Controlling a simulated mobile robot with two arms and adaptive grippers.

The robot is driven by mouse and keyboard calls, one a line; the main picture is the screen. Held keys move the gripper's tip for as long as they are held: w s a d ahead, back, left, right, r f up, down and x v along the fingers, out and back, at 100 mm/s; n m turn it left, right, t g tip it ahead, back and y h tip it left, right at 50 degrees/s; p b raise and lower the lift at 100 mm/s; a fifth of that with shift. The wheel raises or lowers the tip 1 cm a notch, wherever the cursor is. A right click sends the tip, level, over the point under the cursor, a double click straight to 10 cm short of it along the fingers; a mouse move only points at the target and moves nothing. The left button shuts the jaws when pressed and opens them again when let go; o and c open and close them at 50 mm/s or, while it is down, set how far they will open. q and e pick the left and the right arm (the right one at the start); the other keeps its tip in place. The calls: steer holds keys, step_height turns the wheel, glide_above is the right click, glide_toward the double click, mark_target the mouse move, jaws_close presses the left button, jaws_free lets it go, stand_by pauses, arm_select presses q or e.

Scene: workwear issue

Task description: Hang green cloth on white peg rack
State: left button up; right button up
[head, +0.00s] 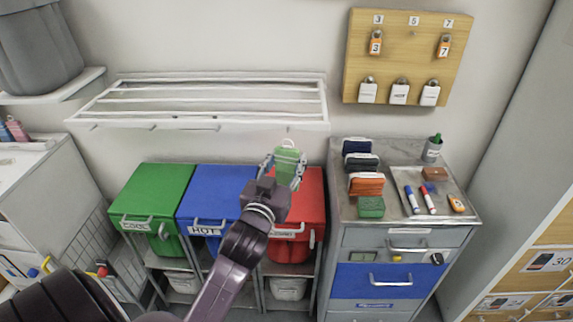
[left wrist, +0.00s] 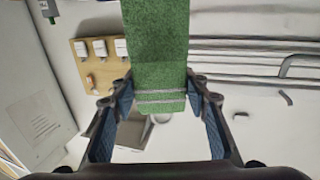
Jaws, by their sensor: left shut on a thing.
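The green cloth (head: 288,166) is a flat strip with a pale loop at its top in the head view. My left gripper (head: 282,172) is shut on it, in front of the wall and above the red bin. In the left wrist view the cloth (left wrist: 157,50) hangs between the two fingers of the gripper (left wrist: 155,98), with two pale stripes near one end. The white peg rack (head: 205,122) is on the wall to the left of the cloth, with small pegs under its front rail. Its rails (left wrist: 255,52) also show in the left wrist view. The cloth is apart from the rack. My right gripper is out of view.
Green (head: 150,190), blue (head: 213,185) and red (head: 310,190) lidded bins stand below the rack. A metal cabinet (head: 345,205) at right bears several folded cloths, a tray and markers. A wooden lock board (head: 395,55) hangs above it. Wall space between rack and bins is open.

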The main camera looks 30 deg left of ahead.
arm_select(q)
steer(key=shift+w+a, duration=0.35)
steer(key=shift+w, duration=0.1)
steer(key=shift+w+a+f+b, duration=0.15)
steer(key=shift+w+a+b, duration=0.3)
steer(key=shift+w, duration=0.4)
steer(key=w, duration=0.1)
steer(key=w+a, duration=0.2)
steer(key=shift+w+f, duration=0.2)
steer(key=shift+f, duration=0.1)
steer(key=shift+a, duration=0.1)
steer(key=o, duration=1.1)
